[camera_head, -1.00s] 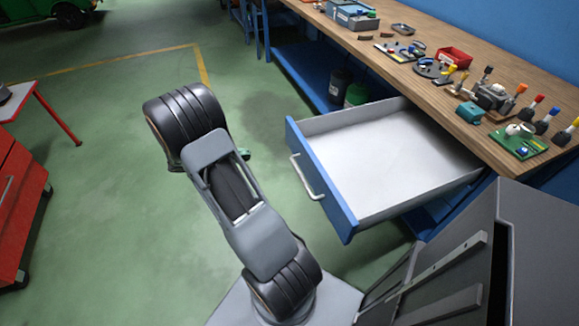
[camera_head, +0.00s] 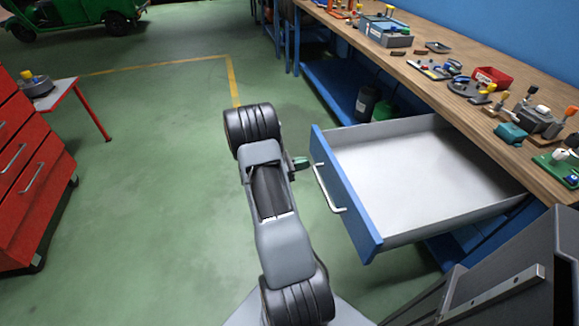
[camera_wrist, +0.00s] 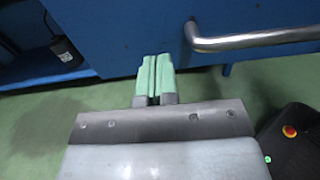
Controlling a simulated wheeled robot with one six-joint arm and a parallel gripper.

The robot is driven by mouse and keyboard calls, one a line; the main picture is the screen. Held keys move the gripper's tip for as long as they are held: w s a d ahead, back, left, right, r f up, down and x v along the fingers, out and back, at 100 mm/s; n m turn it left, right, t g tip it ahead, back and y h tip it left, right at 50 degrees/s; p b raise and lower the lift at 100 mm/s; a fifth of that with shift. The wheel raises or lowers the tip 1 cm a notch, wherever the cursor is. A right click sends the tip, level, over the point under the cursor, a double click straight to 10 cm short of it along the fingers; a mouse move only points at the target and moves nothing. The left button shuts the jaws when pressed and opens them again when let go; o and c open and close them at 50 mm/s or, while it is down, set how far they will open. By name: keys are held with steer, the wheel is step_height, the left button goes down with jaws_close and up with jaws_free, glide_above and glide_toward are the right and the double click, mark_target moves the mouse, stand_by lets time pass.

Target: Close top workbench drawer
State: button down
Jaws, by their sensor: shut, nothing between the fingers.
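The top workbench drawer (camera_head: 420,175) stands pulled out from the bench, empty, with a light inside and a blue front (camera_head: 345,195). Its silver bar handle (camera_head: 328,190) faces my arm. In the wrist view the handle (camera_wrist: 255,40) is at the upper right, across the blue front (camera_wrist: 150,25). My gripper (camera_wrist: 155,75) has green fingers pressed together with nothing between them. They point at the lower part of the blue front, left of the handle. In the head view my gripper (camera_head: 301,163) shows just left of the drawer front; whether it touches cannot be told.
The wooden bench top (camera_head: 440,85) holds tools, a red bin (camera_head: 492,77) and small parts. A black canister (camera_head: 367,103) stands on the blue lower shelf. A red cabinet (camera_head: 30,175) is at the left. Green floor (camera_head: 150,200) between is clear.

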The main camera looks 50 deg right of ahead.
mark_target(319, 160)
steer(key=shift+x, duration=1.7)
